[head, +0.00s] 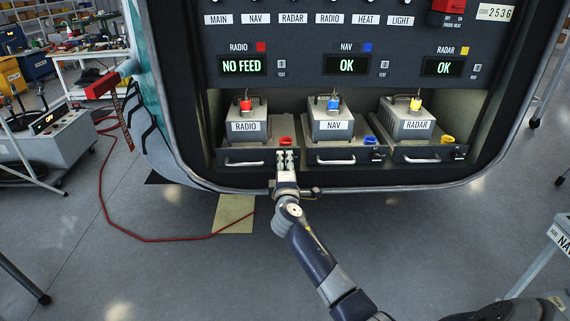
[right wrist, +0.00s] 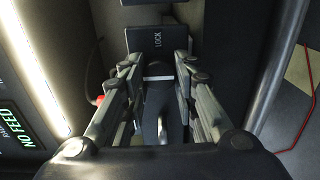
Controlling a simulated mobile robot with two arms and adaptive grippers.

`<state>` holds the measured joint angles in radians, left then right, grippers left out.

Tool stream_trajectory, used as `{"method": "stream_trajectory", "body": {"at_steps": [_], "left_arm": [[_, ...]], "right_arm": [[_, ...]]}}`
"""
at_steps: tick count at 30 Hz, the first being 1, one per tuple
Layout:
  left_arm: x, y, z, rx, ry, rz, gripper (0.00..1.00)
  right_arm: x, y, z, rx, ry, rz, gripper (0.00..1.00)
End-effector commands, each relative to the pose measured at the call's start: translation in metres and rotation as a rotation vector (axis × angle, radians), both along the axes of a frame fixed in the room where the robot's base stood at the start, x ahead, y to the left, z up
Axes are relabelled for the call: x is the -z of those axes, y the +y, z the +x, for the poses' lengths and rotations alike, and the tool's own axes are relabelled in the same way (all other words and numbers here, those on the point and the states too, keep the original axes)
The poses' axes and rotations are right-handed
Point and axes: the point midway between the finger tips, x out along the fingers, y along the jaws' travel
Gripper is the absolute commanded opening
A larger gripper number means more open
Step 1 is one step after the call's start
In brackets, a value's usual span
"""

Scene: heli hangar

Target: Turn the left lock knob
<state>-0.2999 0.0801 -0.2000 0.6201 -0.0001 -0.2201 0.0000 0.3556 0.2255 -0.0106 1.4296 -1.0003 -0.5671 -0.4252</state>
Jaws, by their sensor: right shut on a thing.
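The left lock knob (right wrist: 158,72) is at the right end of the RADIO tray front (head: 245,157), below the red connector. In the head view my right gripper (head: 287,156) covers it. In the right wrist view my right gripper (right wrist: 158,85) has its fingers on both sides of the dark knob, shut on it, just in front of a plate marked LOCK (right wrist: 157,38). The knob's exact angle is hard to make out. My left gripper is not in view.
The RADIO unit (head: 245,127), NAV unit (head: 333,126) and RADAR unit (head: 406,125) sit on trays in the bay. The RADIO display (head: 242,65) reads NO FEED; the others read OK. A red hose (head: 140,238) lies on the left floor.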

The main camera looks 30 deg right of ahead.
Motion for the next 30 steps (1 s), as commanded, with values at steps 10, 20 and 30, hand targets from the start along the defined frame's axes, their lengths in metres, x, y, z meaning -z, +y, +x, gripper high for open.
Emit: {"method": "stream_trajectory", "body": {"at_steps": [10, 20, 30], "left_arm": [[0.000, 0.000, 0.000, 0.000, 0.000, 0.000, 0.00], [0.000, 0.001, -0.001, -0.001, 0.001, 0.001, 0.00], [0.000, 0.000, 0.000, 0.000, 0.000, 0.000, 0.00]], "right_arm": [[0.001, 0.001, 0.000, -0.001, 0.002, 0.001, 0.47], [0.002, 0.009, -0.012, -0.003, 0.001, 0.002, 0.47], [0.001, 0.033, -0.052, -0.003, 0.000, 0.001, 0.47]]}}
